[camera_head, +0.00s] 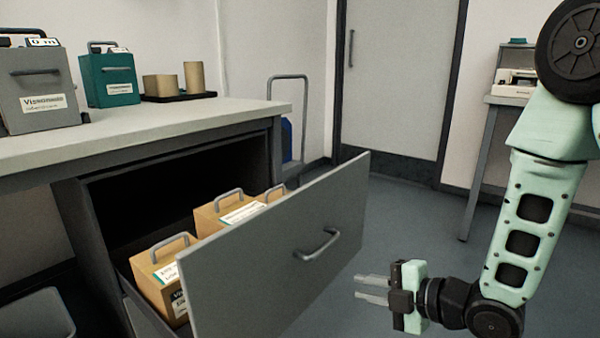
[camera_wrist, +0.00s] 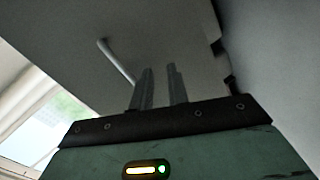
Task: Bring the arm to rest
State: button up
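My gripper (camera_head: 372,290) is low at the right of the open drawer, a little in front of the drawer's front panel (camera_head: 270,262), and apart from its handle (camera_head: 318,245). The two fingers are parallel with a gap between them and nothing in the gap. In the wrist view, my gripper (camera_wrist: 160,88) points at the grey drawer front (camera_wrist: 150,40), and the drawer handle (camera_wrist: 117,62) shows to the left of the fingers. My mint-green arm (camera_head: 535,220) hangs down at the right with its wrist bent toward the drawer.
The drawer holds several tan boxes with handles (camera_head: 150,268). The worktop (camera_head: 150,128) above bears a grey case (camera_head: 38,90), a teal case (camera_head: 108,78) and a dark tray (camera_head: 180,97) with tan containers. A hand cart (camera_head: 289,77) stands behind. Floor (camera_head: 420,215) is clear toward the door (camera_head: 400,80).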

jog(key=s+r+m+g+h+p, duration=0.35)
jog(key=s+r+m+h, duration=0.35)
jog(key=s, duration=0.5)
jog(key=s+r+m+g+h+p, duration=0.25)
jog(key=s+r+m+g, duration=0.25)
jog(key=s+m, duration=0.5)
notch_tip(320, 180, up, 38)
jog(key=s+p, duration=0.1)
jog(key=p, duration=3.6)
jog(key=shift+s+d+h, duration=0.2)
jog(key=shift+d+h, duration=0.15)
jog(key=shift+d, duration=0.05)
